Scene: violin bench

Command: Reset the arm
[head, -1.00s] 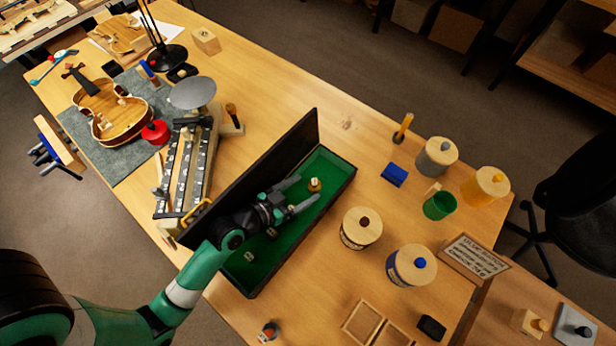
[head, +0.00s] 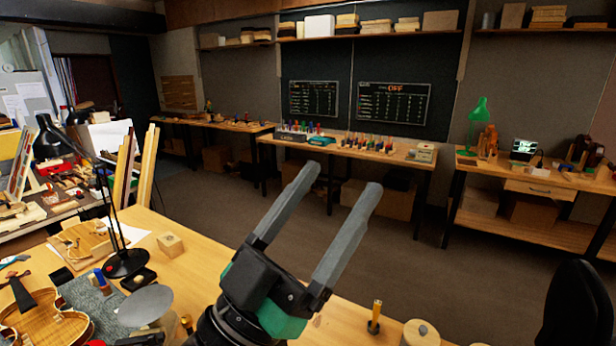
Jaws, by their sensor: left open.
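My left gripper (head: 338,216) is raised in front of the head camera, above the wooden bench (head: 205,268). Its two grey fingers point up and away and stand wide apart, with nothing between them. The dark wrist with green parts shows below the fingers at the bottom middle. My right gripper does not show in the head view.
On the bench at the left are a violin (head: 45,322), a black desk lamp (head: 126,262), a wooden block (head: 170,244) and a round grey disc (head: 146,305). A lidded jar (head: 420,334) stands at the bottom right. A black chair (head: 582,305) is at the right edge.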

